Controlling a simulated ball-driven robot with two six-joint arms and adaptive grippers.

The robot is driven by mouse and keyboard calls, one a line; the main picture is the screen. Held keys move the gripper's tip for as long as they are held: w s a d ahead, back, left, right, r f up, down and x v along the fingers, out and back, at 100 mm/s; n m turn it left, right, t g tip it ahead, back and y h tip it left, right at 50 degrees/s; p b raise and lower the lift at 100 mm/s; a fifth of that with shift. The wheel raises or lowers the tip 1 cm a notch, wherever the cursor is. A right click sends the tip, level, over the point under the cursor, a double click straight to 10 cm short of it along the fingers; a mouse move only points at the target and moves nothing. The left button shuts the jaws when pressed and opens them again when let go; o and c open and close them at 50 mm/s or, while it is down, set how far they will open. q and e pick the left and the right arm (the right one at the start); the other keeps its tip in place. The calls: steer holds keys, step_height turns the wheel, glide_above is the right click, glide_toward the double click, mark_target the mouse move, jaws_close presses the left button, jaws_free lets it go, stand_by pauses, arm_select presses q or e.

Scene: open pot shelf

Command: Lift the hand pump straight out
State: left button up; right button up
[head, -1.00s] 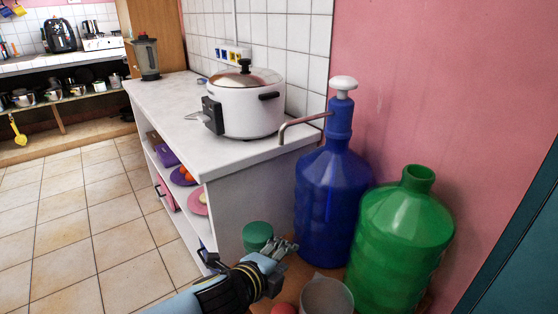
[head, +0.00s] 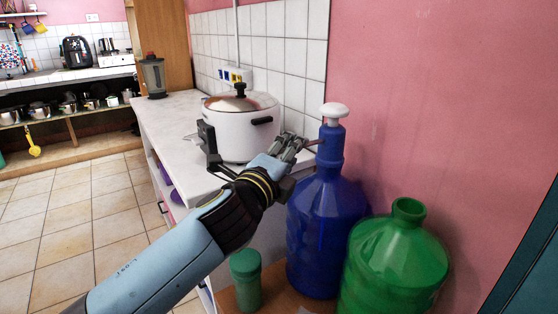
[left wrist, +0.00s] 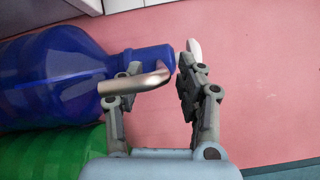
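The hand pump (head: 331,138) sits upright on the neck of the blue bottle (head: 325,225), with a white knob on top and a metal spout pointing left. My left gripper (head: 295,143) is just left of the pump and covers most of the spout in the head view. In the left wrist view my left gripper (left wrist: 150,72) is open. The spout (left wrist: 136,82) shows between its spread fingers, and the pump's blue collar (left wrist: 150,58) lies beyond them. One finger partly hides the white knob (left wrist: 194,50). I cannot tell whether anything touches. My right gripper is out of view.
A green bottle (head: 395,265) stands right of the blue one, and a green canister (head: 246,278) stands in front. A white cooker (head: 241,132) sits on the counter (head: 165,115) behind my left arm. A pink wall is close behind the bottles.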

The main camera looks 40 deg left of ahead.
arm_select(q)
steer(key=shift+w+a, duration=0.15)
steer(key=shift+w, duration=0.65)
steer(key=shift+w+a, duration=0.15)
steer(key=shift+w, duration=0.6)
jaws_close()
jaws_free()
